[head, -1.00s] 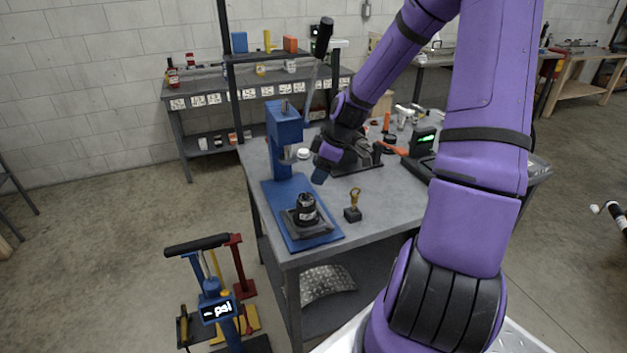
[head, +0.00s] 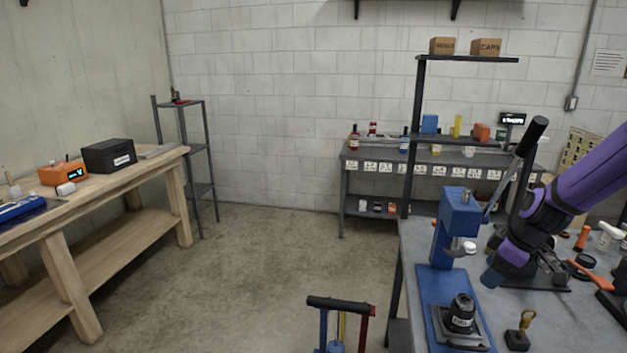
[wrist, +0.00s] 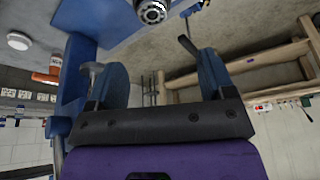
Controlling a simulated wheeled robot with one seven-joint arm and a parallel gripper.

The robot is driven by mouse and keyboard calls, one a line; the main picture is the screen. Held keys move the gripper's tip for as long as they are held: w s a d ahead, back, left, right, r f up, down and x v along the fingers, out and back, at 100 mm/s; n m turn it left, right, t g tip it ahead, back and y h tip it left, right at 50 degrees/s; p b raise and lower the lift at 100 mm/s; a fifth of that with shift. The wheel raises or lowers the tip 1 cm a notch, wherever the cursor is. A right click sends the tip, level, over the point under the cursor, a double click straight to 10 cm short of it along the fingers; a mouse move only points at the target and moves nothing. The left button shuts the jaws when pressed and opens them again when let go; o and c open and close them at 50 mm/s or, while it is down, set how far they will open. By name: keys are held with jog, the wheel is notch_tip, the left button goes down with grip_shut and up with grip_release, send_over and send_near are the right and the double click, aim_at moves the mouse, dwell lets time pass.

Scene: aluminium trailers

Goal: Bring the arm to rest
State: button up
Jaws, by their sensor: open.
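My purple arm (head: 592,178) reaches in from the right of the head view. My gripper (head: 490,279) has blue fingers and hangs over the grey workbench, just right of the blue press (head: 459,226). In the wrist view both blue fingers of my gripper (wrist: 162,75) stand wide apart with nothing between them. A black round part (head: 461,313) sits on a dark block on the press base. It also shows at the top of the wrist view (wrist: 152,11), beyond the fingers.
A small brass-topped piece (head: 521,328) stands on the workbench (head: 560,325) near the press. A black press lever (head: 530,137) rises beside my arm. Orange and white tools lie right. A wooden bench (head: 95,215) stands left.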

jog(key=s+a+r+m+h, duration=0.2)
jog(key=s+a+r, duration=0.3)
jog(key=r, duration=0.3)
jog(key=s+a+r+m+h, duration=0.2)
jog(key=s+a+r+m, duration=0.15)
jog(key=a+r, duration=0.35)
jog(key=s+a+r+m+t, duration=0.1)
jog(key=s+r+m, duration=0.1)
jog(key=s+r, duration=0.2)
jog(key=s+a+r+m+t+y, duration=0.1)
jog(key=s+r, duration=0.4)
jog(key=s, duration=0.5)
jog(key=shift+s+a+r+m+t, duration=0.35)
jog(key=shift+a+m, duration=0.1)
jog(key=shift+a, duration=0.2)
